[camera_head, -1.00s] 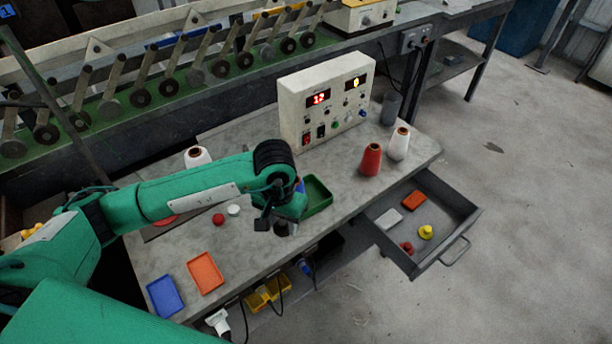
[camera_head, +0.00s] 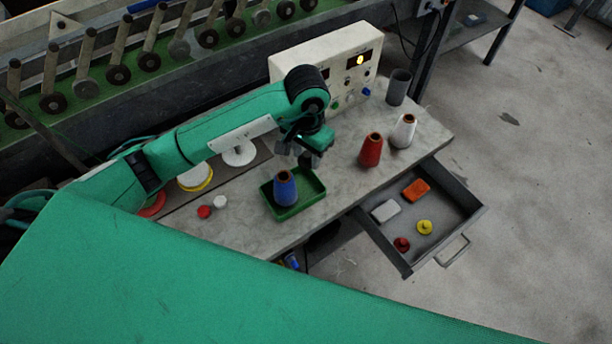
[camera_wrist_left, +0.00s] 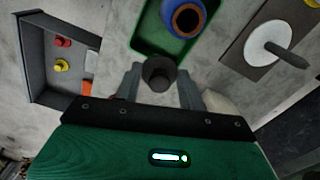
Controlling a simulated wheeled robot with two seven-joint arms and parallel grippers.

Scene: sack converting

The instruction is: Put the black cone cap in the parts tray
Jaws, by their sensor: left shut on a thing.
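My left gripper (camera_head: 299,153) is shut on the black cone cap (camera_wrist_left: 158,72), which shows between its fingers in the left wrist view. In the head view the cap is hard to make out against the dark gripper. The gripper is raised just behind and right of the green tray (camera_head: 316,203), the likely parts tray. A blue cone (camera_head: 285,190) stands upright in this tray. In the left wrist view the cap appears in front of the tray's edge, near the blue cone (camera_wrist_left: 184,18). My right gripper is out of view.
A control box (camera_head: 300,65) stands behind the gripper. A red cone (camera_head: 371,150), a white cone (camera_head: 403,131) and a grey cup (camera_head: 398,86) stand to the right. An open drawer (camera_head: 440,248) holds small parts. Red (camera_head: 204,212) and white (camera_head: 220,202) caps lie left of the tray.

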